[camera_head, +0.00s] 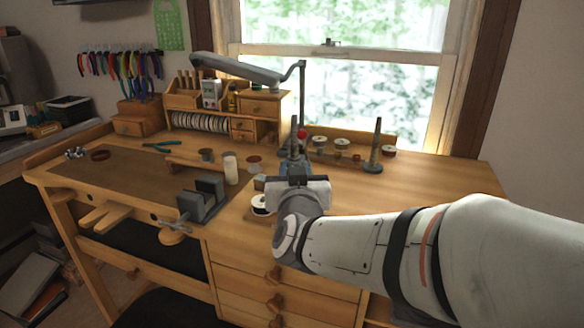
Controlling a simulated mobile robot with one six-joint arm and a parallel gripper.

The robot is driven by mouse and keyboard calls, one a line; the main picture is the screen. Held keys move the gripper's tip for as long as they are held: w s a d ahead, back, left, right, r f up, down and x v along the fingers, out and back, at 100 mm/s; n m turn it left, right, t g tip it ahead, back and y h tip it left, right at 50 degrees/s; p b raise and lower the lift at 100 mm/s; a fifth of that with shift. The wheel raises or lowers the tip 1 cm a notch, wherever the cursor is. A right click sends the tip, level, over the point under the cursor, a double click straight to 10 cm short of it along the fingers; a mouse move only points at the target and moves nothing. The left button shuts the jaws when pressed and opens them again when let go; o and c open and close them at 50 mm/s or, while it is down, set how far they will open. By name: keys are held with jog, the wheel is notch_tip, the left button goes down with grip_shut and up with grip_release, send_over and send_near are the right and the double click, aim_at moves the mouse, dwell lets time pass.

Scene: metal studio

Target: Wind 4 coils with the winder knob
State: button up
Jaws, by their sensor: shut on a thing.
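My gripper (298,155) reaches over the bench from the right, its fingers pointing away from the camera. It is shut at the winder, on the red winder knob (302,134), which shows just above the fingertips. The exact contact is hidden by the gripper body. The winder's blue-grey base (284,164) shows partly behind my gripper. An upright post on a round base (375,150) stands to the right. I cannot make out any wound coils or wire on the winder.
The wooden bench (440,190) is clear at the right. Several spools (343,143) sit at the back. A small vise (205,198), a white cylinder (230,168) and a white-topped round item (261,203) lie left of my gripper. A lamp (235,70) arches above.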

jog(key=m+h+p, duration=0.1)
jog(key=h, duration=0.1)
jog(key=m+h+p, duration=0.1)
jog(key=h+p, duration=0.1)
jog(key=shift+d+r+m, duration=0.1)
jog(key=shift+r+m, duration=0.25)
jog(key=shift+m, duration=0.05)
jog(key=shift+s+d+f+m+g+h+p, duration=0.1)
jog(key=shift+d+m+g+h+p, duration=0.1)
jog(key=shift+m+g+h+p, duration=0.9)
jog(key=shift+d+m+g+h+p, duration=0.15)
jog(key=shift+m+h+p, duration=0.5)
jog(key=shift+h, duration=1.05)
jog(key=shift+d+m+h, duration=0.1)
jog(key=shift+m+h, duration=0.15)
jog(key=shift+h, duration=0.05)
jog(key=o, duration=1)
jog(key=shift+f, duration=0.15)
jog(key=shift+s, duration=0.1)
jog(key=shift+v, duration=3.8)
jog(key=shift+c, duration=0.2)
